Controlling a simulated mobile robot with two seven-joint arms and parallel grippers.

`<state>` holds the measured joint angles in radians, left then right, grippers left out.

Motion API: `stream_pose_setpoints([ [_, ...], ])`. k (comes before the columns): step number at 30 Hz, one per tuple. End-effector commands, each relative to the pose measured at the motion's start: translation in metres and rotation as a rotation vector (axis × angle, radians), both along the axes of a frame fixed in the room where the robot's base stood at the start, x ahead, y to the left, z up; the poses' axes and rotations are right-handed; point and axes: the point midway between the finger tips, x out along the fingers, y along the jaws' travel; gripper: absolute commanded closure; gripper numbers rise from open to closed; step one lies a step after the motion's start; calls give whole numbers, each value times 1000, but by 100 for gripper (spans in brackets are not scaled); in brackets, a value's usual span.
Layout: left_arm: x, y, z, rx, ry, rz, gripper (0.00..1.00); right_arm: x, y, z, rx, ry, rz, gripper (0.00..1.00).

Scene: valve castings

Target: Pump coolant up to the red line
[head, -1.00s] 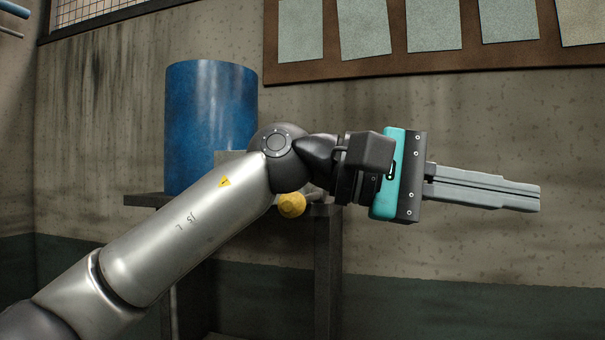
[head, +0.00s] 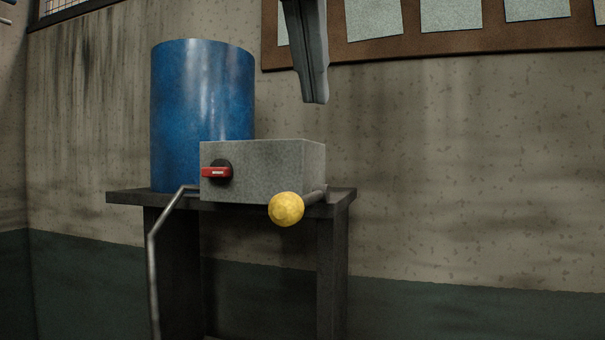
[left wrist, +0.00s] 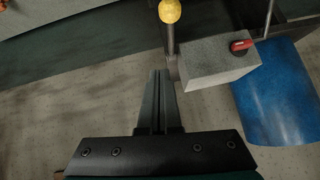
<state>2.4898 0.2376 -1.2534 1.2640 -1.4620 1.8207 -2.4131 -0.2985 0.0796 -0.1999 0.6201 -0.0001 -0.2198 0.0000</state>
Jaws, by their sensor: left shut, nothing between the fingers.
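A blue drum (head: 203,115) stands on a dark stand. A grey box (head: 268,170) sits in front of it, with a red switch handle (head: 216,172) lying level on its face. A lever with a yellow knob (head: 286,209) sticks out at the box's right side. My left gripper (head: 315,101) points down above and right of the box, shut and empty, apart from everything. In the left wrist view its closed fingers (left wrist: 159,73) point toward the lever, with the yellow knob (left wrist: 170,11) beyond them. No red line or coolant level shows. My right gripper is out of view.
The dark stand (head: 130,197) is against the concrete wall. A thin bent pipe (head: 152,265) runs down its left front. A brown board (head: 450,43) with pale sheets hangs on the wall above right. The space right of the stand is clear.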

Motion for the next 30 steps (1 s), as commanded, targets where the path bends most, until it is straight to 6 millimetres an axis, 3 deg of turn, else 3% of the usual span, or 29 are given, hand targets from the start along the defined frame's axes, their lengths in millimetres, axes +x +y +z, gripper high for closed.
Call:
stream_pose_setpoints([
  [6,-6,15,12,50,-30,38,100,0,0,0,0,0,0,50],
  [17,-3,14,10,49,-29,36,100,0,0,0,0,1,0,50],
  [23,15,13,-9,48,-26,37,100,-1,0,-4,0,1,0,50],
  [30,52,8,-46,48,-25,35,100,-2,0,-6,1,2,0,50],
])
